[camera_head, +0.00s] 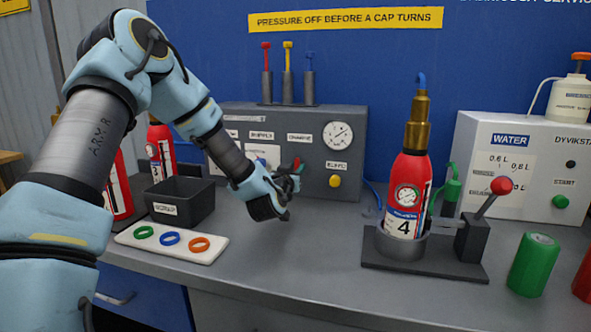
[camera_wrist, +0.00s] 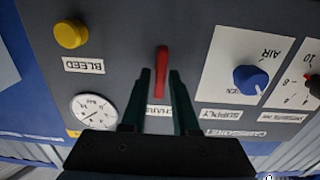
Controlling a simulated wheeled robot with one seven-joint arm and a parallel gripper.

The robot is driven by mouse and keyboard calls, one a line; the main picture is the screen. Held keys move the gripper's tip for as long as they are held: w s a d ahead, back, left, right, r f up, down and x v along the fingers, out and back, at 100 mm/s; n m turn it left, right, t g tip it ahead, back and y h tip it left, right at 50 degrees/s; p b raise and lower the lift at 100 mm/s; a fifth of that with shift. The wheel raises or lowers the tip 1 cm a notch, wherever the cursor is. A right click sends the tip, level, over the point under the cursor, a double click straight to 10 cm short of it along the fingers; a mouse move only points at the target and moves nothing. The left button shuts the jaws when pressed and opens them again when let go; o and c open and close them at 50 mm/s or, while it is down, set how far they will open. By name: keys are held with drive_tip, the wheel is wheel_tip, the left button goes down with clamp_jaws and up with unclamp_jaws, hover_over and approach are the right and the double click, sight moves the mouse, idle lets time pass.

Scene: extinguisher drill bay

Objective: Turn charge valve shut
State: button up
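The grey charging panel (camera_head: 352,165) stands at the back of the bench. The handle is only partly visible in the head view (camera_head: 297,162), behind my gripper. My gripper (camera_head: 292,182) is in front of the panel. In the wrist view my gripper's two dark green fingers (camera_wrist: 160,84) are apart, one on each side of the red handle, with a gap visible on both sides. I cannot tell how deep the fingers reach around it.
A yellow bleed button (camera_wrist: 71,34), a gauge (camera_wrist: 94,110) and a blue supply knob (camera_wrist: 251,79) surround the handle. Extinguisher 4 (camera_head: 407,190) stands upright in a holder at right. A dark bin (camera_head: 180,200) and ring tray (camera_head: 172,242) are at left. The front-centre bench is clear.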

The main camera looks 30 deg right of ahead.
clamp_jaws()
drive_tip(key=shift+m+b, duration=0.3)
drive_tip(key=shift+b, duration=0.15)
drive_tip(key=m+b, duration=1)
drive_tip(key=m, duration=0.1)
drive_tip(key=m+b, duration=0.5)
drive_tip(key=m, duration=0.1)
drive_tip(key=shift+s+d+f, duration=0.2)
drive_tip(key=shift+s+f, duration=0.05)
drive_tip(key=shift+f, duration=0.1)
drive_tip(key=shift+m, duration=0.3)
drive_tip(key=shift+o, duration=1.6)
unclamp_jaws()
